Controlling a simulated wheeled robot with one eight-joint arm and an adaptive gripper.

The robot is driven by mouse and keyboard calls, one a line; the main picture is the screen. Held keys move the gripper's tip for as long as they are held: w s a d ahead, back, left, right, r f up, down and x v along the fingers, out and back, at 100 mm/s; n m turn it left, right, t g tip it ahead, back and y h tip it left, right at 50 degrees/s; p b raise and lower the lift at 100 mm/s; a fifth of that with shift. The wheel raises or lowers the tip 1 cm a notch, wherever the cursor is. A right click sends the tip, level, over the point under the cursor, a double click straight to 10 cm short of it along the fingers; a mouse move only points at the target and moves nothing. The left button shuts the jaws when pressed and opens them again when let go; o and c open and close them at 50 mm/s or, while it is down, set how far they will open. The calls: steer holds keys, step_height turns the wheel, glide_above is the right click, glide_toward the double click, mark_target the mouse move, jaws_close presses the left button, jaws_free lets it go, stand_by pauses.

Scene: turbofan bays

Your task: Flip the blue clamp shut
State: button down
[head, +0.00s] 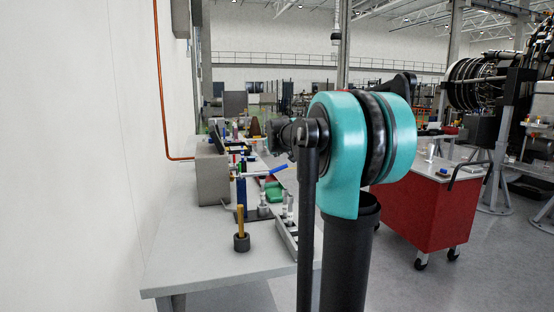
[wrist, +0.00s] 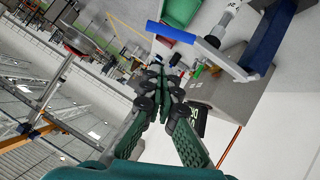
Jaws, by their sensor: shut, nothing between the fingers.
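The blue clamp has a blue handle (head: 279,168) that sticks out to the right from a metal arm on a blue post (head: 241,187) at the workbench's left side. In the wrist view its blue handle (wrist: 170,32) shows beyond my fingertips, with the metal arm and blue post (wrist: 268,45) to the right. My gripper (wrist: 158,66) has its fingers together and holds nothing. Its tips appear close to the handle in the picture, but I cannot tell whether they touch. In the head view my teal arm joint hides most of my gripper.
A grey block (head: 211,172) stands behind the post by the wall. A green bin (head: 275,191), a dark cup with a yellow handle (head: 241,240) and metal fittings stand on the workbench (head: 190,258). A red cart (head: 425,213) is at the right. The bench's front left is clear.

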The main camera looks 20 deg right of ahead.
steer(key=shift+v, duration=1.65)
steer(key=s+a+f+g+y, duration=0.1)
steer(key=s+a+f+g, duration=0.1)
steer(key=s+f, duration=1)
steer(key=s+a+f+m+g+y, duration=0.1)
steer(key=s+a+f, duration=0.3)
steer(key=s+f, duration=0.9)
steer(key=s+a+f+m+g, duration=0.1)
steer(key=s+a+f+g, duration=0.2)
steer(key=s+f, duration=1)
steer(key=shift+s+a+f+g+y, duration=0.15)
steer(key=shift+s+a+g+y, duration=0.35)
steer(key=shift+s, duration=0.55)
steer(key=shift+d, duration=0.3)
